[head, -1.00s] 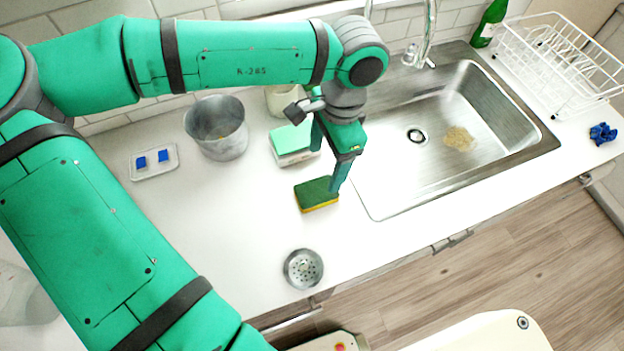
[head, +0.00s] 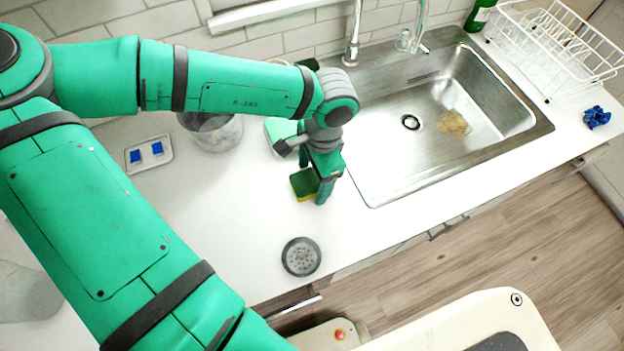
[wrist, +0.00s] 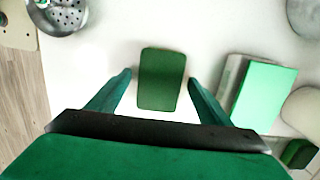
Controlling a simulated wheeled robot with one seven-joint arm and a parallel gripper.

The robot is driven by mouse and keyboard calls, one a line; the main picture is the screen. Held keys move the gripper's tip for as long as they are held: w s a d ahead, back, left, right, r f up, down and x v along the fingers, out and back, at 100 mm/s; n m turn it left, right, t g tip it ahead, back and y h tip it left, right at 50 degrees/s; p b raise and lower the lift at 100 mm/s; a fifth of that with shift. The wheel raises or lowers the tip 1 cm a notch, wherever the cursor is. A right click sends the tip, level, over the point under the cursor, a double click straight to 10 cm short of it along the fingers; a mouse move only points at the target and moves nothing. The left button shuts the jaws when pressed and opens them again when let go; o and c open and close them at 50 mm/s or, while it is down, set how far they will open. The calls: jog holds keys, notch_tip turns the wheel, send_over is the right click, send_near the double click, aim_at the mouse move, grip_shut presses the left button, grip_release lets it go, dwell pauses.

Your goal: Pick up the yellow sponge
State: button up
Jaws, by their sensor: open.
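The yellow sponge (head: 304,184) lies on the white counter left of the sink, its dark green scouring side up and a yellow edge showing below. In the wrist view its green top (wrist: 162,79) shows between the two fingers. My gripper (head: 316,192) is open over the sponge, pointing down, and partly hides it in the head view. In the wrist view my gripper (wrist: 160,84) has one finger on each side of the sponge, with a gap on both sides. I cannot tell exactly how high the fingertips are above the counter.
A light green and white block (wrist: 264,94) lies close beside one finger. A metal strainer (head: 301,256) sits near the counter's front edge. A metal pot (head: 214,133) and a small tray (head: 148,155) with blue pieces stand left. The sink (head: 440,150) is right.

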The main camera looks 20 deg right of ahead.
jog(key=shift+c, duration=0.6)
jog(key=c, duration=1)
jog(key=shift+r, duration=0.1)
